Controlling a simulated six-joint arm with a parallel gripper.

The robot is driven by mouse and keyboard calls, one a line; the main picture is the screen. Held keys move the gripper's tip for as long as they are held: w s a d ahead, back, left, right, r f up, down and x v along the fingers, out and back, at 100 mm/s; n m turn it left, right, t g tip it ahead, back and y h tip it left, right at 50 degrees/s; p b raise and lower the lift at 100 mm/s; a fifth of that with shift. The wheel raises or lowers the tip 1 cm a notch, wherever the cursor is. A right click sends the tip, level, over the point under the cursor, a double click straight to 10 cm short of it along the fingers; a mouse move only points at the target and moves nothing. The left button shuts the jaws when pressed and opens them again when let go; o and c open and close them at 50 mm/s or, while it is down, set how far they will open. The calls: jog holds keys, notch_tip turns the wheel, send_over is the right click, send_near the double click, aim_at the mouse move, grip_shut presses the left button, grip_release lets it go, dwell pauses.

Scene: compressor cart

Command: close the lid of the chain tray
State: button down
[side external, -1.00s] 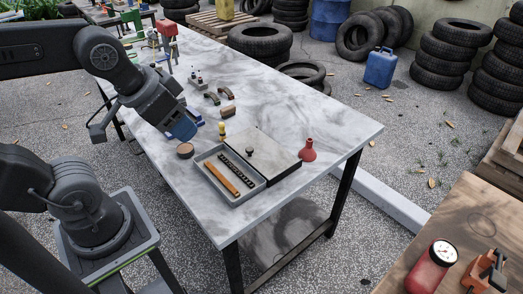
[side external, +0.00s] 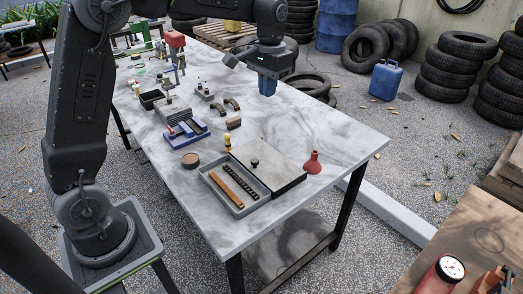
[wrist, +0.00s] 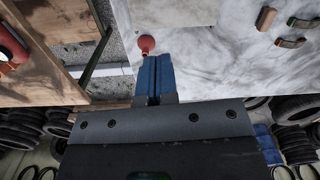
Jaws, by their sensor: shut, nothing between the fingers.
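The chain tray (side external: 207,182) is a shallow grey box near the front edge of the marble-topped table. Its left part is uncovered and shows an orange-brown bar (side external: 230,189) and a black chain (side external: 241,177). The flat grey lid (side external: 275,168) lies to the right of that opening, with a small dark knob (side external: 254,162) near its left side. My gripper (side external: 267,92) has blue fingers pointing down, held shut and empty above the far part of the table, well apart from the lid. In the wrist view its blue fingers (wrist: 152,62) are together; the tray is not clearly visible there.
The marble right of my gripper is clear.

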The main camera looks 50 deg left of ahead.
jog(key=w+a+f+g, duration=0.3)
jog(key=w+a+f, duration=0.2)
jog(key=w+f, duration=0.5)
send_over(261, 162)
jog(key=w, duration=0.4)
jog(key=shift+n+h, duration=0.3)
jog(key=f, duration=1.2)
jog(key=shift+s+a+f, duration=0.1)
jog(key=shift+a+f, duration=0.1)
jog(key=shift+a, duration=0.1)
jog(key=shift+s+d, duration=0.15)
jog(key=shift+s, duration=0.8)
jog(key=shift+s+d+f, duration=0.15)
jog(key=shift+s+f, duration=0.05)
jog(key=shift+s, duration=0.7)
jog(key=s, duration=1.3)
jog(key=shift+s, duration=0.2)
jog(key=shift+f, duration=0.1)
